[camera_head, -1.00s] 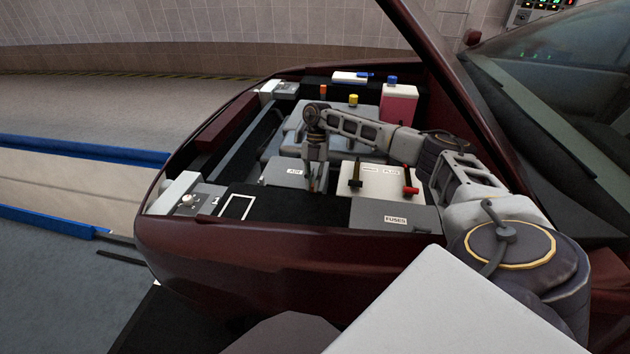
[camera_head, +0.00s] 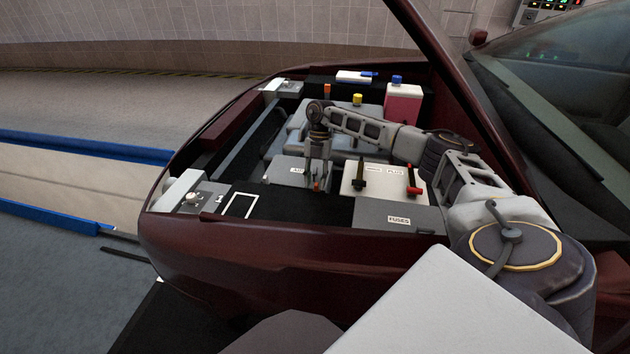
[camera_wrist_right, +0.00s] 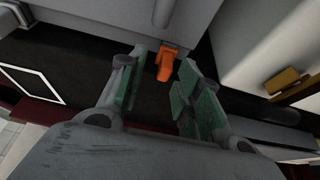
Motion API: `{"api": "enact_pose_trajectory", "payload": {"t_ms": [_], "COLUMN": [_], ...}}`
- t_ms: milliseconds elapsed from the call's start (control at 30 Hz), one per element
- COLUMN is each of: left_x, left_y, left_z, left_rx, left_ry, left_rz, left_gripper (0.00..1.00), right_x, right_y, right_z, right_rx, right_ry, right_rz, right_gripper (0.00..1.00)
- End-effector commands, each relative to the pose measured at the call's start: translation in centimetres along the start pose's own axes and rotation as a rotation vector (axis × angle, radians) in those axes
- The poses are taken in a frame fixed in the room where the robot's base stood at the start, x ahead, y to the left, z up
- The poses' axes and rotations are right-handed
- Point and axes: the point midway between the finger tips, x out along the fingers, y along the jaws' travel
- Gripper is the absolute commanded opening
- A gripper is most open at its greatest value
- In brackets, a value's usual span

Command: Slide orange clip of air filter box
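The air filter box (camera_head: 286,166) is a grey box with an "AIR" label in the engine bay. Its orange clip (camera_head: 316,187) shows as a small spot at the box's front edge in the head view. In the right wrist view the clip (camera_wrist_right: 167,62) hangs on the front wall of the grey box (camera_wrist_right: 120,14). My right gripper (camera_head: 317,181) points down at the clip. In the wrist view the gripper (camera_wrist_right: 163,78) is open, with the clip just beyond and between its fingertips. I see no contact. My left gripper is not in view.
A light battery box (camera_head: 385,184) with black and red terminals stands right of the air filter box. A grey fuse box (camera_head: 380,217) lies in front of it. The raised hood edge (camera_head: 455,75) borders the bay on the right. A dark strip (camera_head: 290,203) lies in front of the clip.

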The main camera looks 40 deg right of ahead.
Motion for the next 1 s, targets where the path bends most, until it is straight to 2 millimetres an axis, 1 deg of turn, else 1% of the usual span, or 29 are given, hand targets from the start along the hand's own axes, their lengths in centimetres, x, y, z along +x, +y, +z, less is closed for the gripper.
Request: {"api": "enact_pose_trajectory", "payload": {"t_ms": [167,267,700,833,1000], "left_x": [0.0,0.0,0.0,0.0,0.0], "left_y": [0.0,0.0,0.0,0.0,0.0], "left_z": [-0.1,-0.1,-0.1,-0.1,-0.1], "left_rx": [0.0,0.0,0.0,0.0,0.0], "left_ry": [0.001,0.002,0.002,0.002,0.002], "left_rz": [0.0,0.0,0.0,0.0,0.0], "left_gripper": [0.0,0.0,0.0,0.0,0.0], "right_x": [-1.5,-2.8,-9.1,-10.4,-11.4], "right_y": [0.1,0.1,0.2,0.2,0.2], "right_z": [0.0,0.0,-0.1,-0.2,-0.2], "right_rx": [0.0,0.0,-0.002,-0.002,-0.002], "right_ry": [-0.001,-0.002,-0.003,-0.003,-0.002], "right_rz": [0.001,0.003,0.003,0.002,0.002], "right_gripper": [0.34,0.34,0.34,0.34,0.34]}}
